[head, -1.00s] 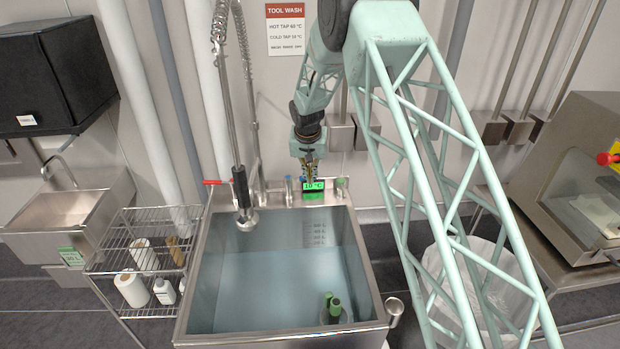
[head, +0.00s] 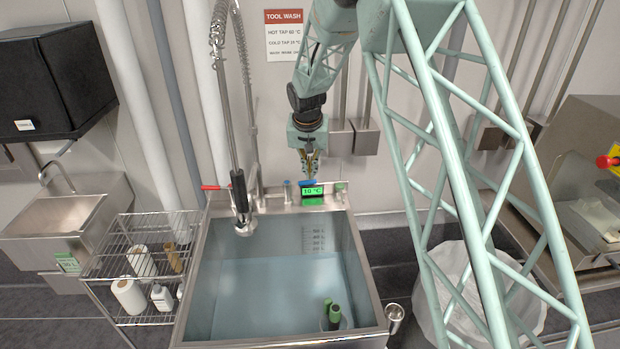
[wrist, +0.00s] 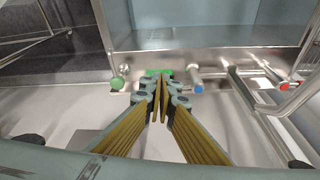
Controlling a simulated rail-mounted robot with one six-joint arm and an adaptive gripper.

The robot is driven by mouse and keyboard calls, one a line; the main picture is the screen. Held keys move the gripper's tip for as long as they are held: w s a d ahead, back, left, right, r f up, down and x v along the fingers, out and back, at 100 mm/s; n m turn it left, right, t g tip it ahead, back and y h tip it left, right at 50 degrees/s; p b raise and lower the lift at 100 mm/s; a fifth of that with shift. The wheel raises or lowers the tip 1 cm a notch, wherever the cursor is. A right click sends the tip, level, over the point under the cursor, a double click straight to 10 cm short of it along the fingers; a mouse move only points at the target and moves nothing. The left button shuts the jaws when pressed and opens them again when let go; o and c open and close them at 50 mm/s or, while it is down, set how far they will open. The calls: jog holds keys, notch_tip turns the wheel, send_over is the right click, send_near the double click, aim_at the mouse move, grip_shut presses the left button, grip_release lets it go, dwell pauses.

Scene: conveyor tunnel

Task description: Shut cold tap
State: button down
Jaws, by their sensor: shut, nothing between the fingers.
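The cold tap is the blue-marked fitting on the sink's back ledge. Its blue end (wrist: 199,89) shows just right of my fingers in the wrist view. In the head view a blue part (head: 305,183) shows right under my fingertips, behind the green display (head: 313,191), which reads about 10 °C. My gripper (head: 309,175) points down over the back ledge. Its yellow fingers (wrist: 160,95) are together and empty. They partly cover the display in the wrist view. I cannot tell whether the fingertips touch the tap.
The steel sink (head: 362,262) holds water and a cup with green-topped items (head: 333,314). A red-ended hot tap (head: 210,187) and hanging spray hose (head: 240,195) are at left. A green knob (head: 341,187) is right of the display. A wire rack (head: 120,258) stands left.

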jog(key=shift+v, duration=0.95)
